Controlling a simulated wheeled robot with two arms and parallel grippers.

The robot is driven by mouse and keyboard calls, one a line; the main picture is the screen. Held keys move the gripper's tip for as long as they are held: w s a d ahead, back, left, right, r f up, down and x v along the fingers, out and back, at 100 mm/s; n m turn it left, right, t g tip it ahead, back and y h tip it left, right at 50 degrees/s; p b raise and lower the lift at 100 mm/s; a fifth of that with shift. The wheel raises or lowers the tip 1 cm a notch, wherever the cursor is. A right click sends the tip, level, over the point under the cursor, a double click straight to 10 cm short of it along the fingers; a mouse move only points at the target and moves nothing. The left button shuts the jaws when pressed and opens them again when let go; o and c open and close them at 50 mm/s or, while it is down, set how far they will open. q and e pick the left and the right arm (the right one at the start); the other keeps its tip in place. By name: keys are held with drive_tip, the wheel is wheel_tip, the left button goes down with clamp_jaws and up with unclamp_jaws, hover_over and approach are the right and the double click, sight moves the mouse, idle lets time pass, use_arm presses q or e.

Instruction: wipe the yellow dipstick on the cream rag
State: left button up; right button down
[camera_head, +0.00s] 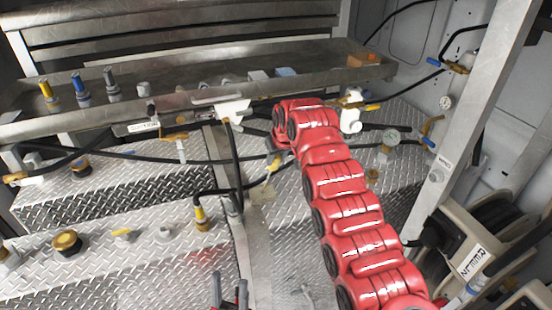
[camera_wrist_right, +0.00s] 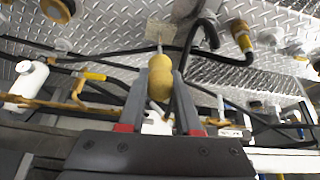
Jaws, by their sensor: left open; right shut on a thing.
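My right gripper (camera_wrist_right: 160,88) is shut on the yellow dipstick (camera_wrist_right: 160,76), its two dark fingers on either side of the handle. The dipstick's thin rod points away from the gripper toward the cream rag (camera_wrist_right: 155,31). In the head view the yellow dipstick (camera_head: 273,164) shows just past the end of my red right arm, above the cream rag (camera_head: 262,193). The rag lies on the metal deck. I cannot tell whether the rod touches it. My left gripper (camera_head: 230,291) is open and empty at the bottom edge, well apart from the rag.
A metal shelf (camera_head: 300,83) with coloured fittings (camera_head: 80,90) runs across the back. Black hoses (camera_head: 120,154) cross above the diamond-plate deck. A yellow-collared fitting (camera_head: 202,216) stands left of the rag. Hose reels (camera_head: 490,215) are at the right.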

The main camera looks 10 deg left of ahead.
drive_tip(key=shift+f, duration=0.1)
drive_tip(key=shift+s+d+f+b, duration=0.1)
drive_tip(key=shift+s+d+b, duration=0.1)
drive_tip(key=shift+b, duration=0.6)
drive_tip(key=shift+s+d+b, duration=0.15)
drive_tip(key=shift+s+b, duration=0.15)
drive_tip(key=shift+b, duration=0.4)
drive_tip(key=shift+r, duration=0.2)
drive_tip(key=shift+w+p, duration=0.1)
drive_tip(key=shift+p, duration=0.2)
drive_tip(key=shift+w+a+p, duration=0.35)
drive_tip(key=shift+w+p, duration=0.05)
drive_tip(key=shift+p, duration=0.25)
drive_tip(key=shift+r, duration=0.1)
wheel_tip(320, 180, up, 7)
drive_tip(key=p, duration=0.5)
